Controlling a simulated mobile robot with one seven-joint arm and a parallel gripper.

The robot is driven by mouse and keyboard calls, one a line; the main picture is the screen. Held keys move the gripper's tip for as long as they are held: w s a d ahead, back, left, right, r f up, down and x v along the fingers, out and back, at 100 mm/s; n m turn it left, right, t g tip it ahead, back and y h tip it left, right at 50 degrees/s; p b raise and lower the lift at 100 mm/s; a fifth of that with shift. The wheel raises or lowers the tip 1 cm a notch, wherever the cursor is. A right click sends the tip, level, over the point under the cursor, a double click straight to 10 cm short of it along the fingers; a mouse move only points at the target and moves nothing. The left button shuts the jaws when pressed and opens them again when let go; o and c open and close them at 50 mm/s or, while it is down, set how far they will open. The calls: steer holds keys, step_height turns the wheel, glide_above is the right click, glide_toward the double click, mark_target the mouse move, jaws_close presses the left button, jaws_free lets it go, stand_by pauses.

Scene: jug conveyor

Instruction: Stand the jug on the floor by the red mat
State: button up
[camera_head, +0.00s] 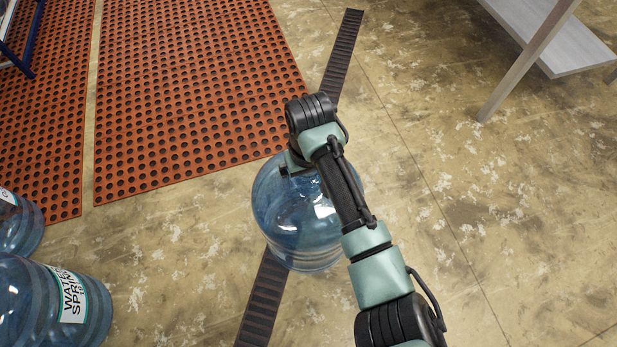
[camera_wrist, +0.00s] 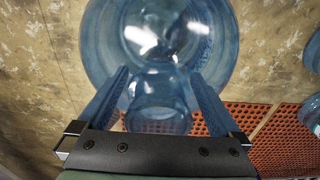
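The clear blue water jug (camera_head: 290,222) is roughly upright in the middle of the head view, over the dark slotted floor strip and close to the near right corner of the red mat (camera_head: 190,90). I cannot tell whether its base touches the floor. My gripper (camera_head: 297,168) is at the jug's top, mostly hidden by my wrist in the head view. In the wrist view, the two blue fingers of my gripper (camera_wrist: 160,85) lie on either side of the neck of the jug (camera_wrist: 158,112) and look closed against it. The mat (camera_wrist: 280,140) shows at lower right there.
The slotted strip (camera_head: 343,50) crosses the floor. A grey shelf (camera_head: 565,45) stands at upper right. The floor on the right is clear.

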step_height(320, 180, up, 12)
steer(key=p, duration=0.6)
steer(key=shift+s+r+p, duration=0.1)
steer(key=shift+r+p, duration=0.05)
steer(key=shift+p, duration=0.15)
steer(key=w+a+r+t+y, duration=0.1)
steer(key=w+a+r+t, duration=0.25)
steer(key=r, duration=0.45)
steer(key=w+a+r+t+y, duration=0.15)
steer(key=w+r+t, duration=0.3)
steer(key=r, duration=0.45)
steer(key=w+a+r+t+y, duration=0.1)
steer(key=w+a+r+t, duration=0.25)
steer(key=r, duration=0.45)
steer(key=s+d+r+t, duration=0.1)
steer(key=s+r+t, duration=0.15)
steer(key=r, duration=0.55)
steer(key=s+d+r+t, duration=0.1)
steer(key=r+t, duration=0.3)
steer(key=r, duration=0.4)
steer(key=s+d+r+t, duration=0.1)
steer(key=s+r+t, duration=0.15)
steer(key=r, duration=0.55)
steer(key=s+d+r+m+t+h, duration=0.3)
steer(key=s+d+r+t, duration=0.2)
steer(key=s+r, duration=0.6)
steer(key=shift+s+d+r+m+t, duration=0.25)
steer(key=shift+s+t, duration=0.3)
steer(key=shift+t, duration=0.3)
